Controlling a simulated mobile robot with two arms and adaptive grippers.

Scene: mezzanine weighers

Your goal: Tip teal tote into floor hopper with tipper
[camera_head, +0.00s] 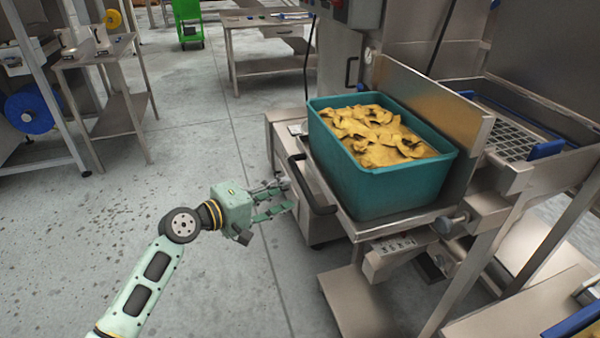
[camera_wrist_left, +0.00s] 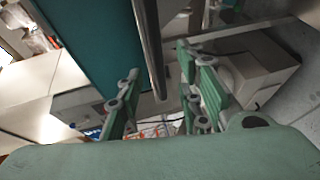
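The teal tote (camera_head: 385,190) stands upright on the tipper's metal platform (camera_head: 400,222), filled with yellow-brown pieces (camera_head: 375,135). A black handle (camera_head: 312,190) sticks out from the platform's left side. My left gripper (camera_head: 284,197) is open just left of this handle, its fingers pointing at it. In the left wrist view the open fingers (camera_wrist_left: 162,105) stand on either side of a dark bar (camera_wrist_left: 150,45), with the tote wall (camera_wrist_left: 95,40) beyond. I cannot tell if they touch the bar. A steel hopper with a grate (camera_head: 505,130) is at the right. My right gripper is not in view.
A control box with a red button (camera_head: 345,12) is above the tipper. A steel table (camera_head: 265,65) and a green cart (camera_head: 187,25) stand at the back. Shelving with a blue reel (camera_head: 30,110) is at the left. The floor between is clear.

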